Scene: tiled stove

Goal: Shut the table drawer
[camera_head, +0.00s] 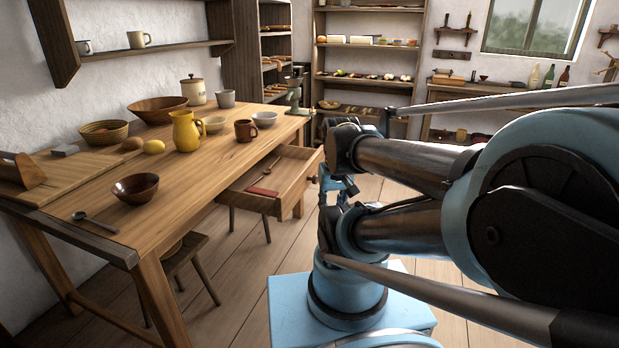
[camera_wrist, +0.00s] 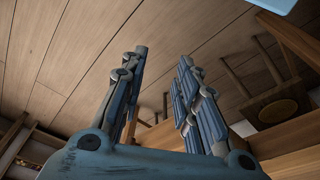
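The wooden table drawer (camera_head: 300,170) is pulled out from the long side of the wooden table (camera_head: 190,165) in the head view. A red-handled object (camera_head: 262,191) lies inside it. A small knob shows on the drawer's front. My gripper (camera_head: 333,185) is just right of the drawer front, partly hidden by my arm. In the wrist view the two fingers of my gripper (camera_wrist: 163,72) stand apart with nothing between them. Light wood shows beyond and below them. I cannot tell whether a finger touches the drawer front.
A stool (camera_head: 180,250) stands under the table; it also shows in the wrist view (camera_wrist: 265,95). Bowls, a yellow jug (camera_head: 186,131), a mug and a lemon stand on the tabletop. Shelves (camera_head: 368,50) line the back wall. The plank floor in front of the table is mostly clear.

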